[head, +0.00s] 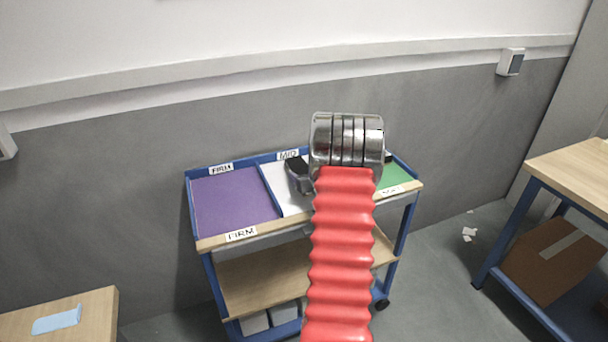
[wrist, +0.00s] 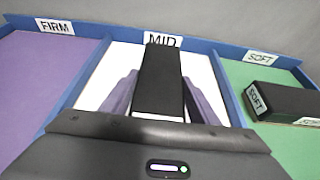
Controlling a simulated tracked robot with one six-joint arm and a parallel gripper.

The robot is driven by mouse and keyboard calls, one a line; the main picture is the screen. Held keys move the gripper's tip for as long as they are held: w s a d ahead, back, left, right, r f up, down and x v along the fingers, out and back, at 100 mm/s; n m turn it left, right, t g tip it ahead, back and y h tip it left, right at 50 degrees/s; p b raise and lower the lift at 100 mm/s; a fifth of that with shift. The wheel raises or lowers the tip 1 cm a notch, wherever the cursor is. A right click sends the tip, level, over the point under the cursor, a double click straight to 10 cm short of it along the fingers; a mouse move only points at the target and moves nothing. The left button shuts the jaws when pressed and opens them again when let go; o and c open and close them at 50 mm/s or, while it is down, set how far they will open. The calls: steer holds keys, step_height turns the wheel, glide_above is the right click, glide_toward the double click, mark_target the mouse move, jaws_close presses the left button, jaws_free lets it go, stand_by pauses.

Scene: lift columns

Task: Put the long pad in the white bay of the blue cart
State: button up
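The blue cart (head: 205,262) stands by the wall, its top split into a purple, a white and a green bay. The white bay (wrist: 93,82) is the middle one, labelled MID. The long pad (wrist: 160,78) is black with a pale strip on its near end. It lies lengthwise over the white bay, its far end close to the MID label. My gripper (wrist: 160,98) has a finger against each side of it and looks shut on it. Whether the pad touches the bay floor cannot be told. In the head view my arm hides most of the gripper and pad.
A black block labelled SOFT (wrist: 284,104) sits in the green bay (wrist: 245,75). The purple bay (head: 232,198), labelled FIRM, is empty. A wooden table with a light blue piece (head: 57,319) is at lower left. A bench with a cardboard box (head: 553,262) is at right.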

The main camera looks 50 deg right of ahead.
steer(key=o, duration=0.5)
steer(key=shift+c, duration=0.2)
steer(key=shift+r, duration=0.1)
steer(key=v, duration=1.2)
stand_by(0.4)
